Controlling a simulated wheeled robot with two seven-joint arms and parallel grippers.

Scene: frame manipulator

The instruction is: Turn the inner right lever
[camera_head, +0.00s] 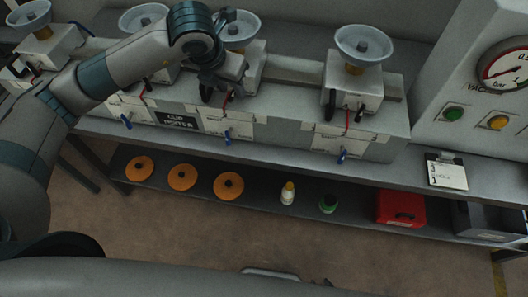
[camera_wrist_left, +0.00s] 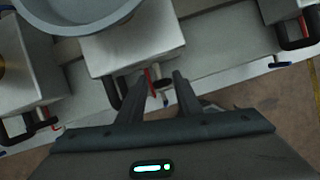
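A row of white units stands on the bench, each with a grey bowl on top. The inner right unit (camera_head: 247,72) has a black lever (camera_head: 206,92) and a thin red lever (camera_head: 227,104) at its front, with a blue-handled valve (camera_head: 228,137) below. My left gripper (camera_wrist_left: 161,76) is at this unit's front. Its two fingers are apart, with the red lever (camera_wrist_left: 149,86) showing between them, close to the left finger. The black lever (camera_wrist_left: 112,92) is outside, beside the left finger. Contact cannot be told. In the head view my left arm partly hides the unit. My right gripper is not seen.
The outer right unit (camera_head: 354,82) stands to the right, and a panel with a gauge (camera_head: 503,66) beyond it. A clipboard (camera_head: 446,172) lies on the bench. The lower shelf holds orange discs (camera_head: 183,177), bottles (camera_head: 288,193) and a red box (camera_head: 400,208).

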